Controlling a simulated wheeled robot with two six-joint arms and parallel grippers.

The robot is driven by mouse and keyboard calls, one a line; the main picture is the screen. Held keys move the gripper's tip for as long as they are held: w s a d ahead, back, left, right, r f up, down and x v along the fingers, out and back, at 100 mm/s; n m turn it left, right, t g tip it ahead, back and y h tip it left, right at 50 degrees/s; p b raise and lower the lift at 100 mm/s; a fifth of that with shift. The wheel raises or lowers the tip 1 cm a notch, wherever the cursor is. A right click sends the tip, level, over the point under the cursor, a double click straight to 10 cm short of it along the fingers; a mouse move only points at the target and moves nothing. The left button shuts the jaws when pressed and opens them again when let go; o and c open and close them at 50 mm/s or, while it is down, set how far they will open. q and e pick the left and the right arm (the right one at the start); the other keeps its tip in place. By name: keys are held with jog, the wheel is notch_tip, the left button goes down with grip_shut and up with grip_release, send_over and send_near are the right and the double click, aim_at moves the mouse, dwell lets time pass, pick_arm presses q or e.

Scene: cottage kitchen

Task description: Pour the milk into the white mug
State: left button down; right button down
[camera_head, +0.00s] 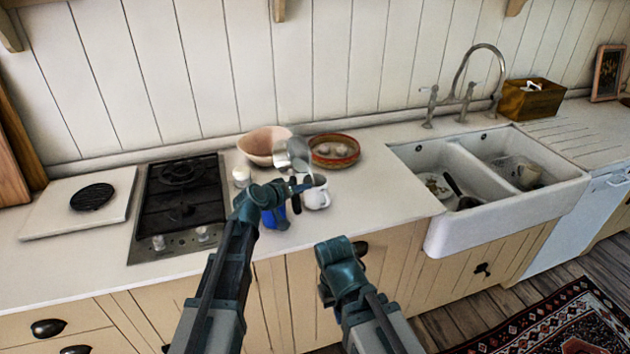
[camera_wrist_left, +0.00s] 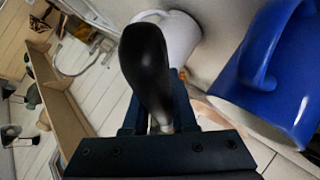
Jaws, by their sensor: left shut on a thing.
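My left gripper (camera_head: 297,189) is shut on the black handle (camera_wrist_left: 145,70) of a shiny metal milk jug (camera_head: 293,154). The jug is held tilted above and just behind the white mug (camera_head: 318,198), its lower end near the mug's mouth. I cannot make out any milk. The white mug stands upright on the counter, and part of it shows behind the handle in the left wrist view (camera_wrist_left: 180,38). My right gripper (camera_head: 328,292) hangs low in front of the cabinets. Its fingers are not clear.
A blue mug (camera_head: 275,218) stands close beside the white mug, under my left wrist. A pinkish bowl (camera_head: 264,145), a patterned red dish (camera_head: 335,151) and a small white pot (camera_head: 241,176) are near. The stove (camera_head: 180,207) is left, the double sink (camera_head: 455,228) right.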

pick_arm(q)
jog(key=shift+a+m+y, duration=0.1)
jog(key=shift+m+y, duration=0.3)
jog(key=shift+y, duration=0.1)
dwell(0.6)
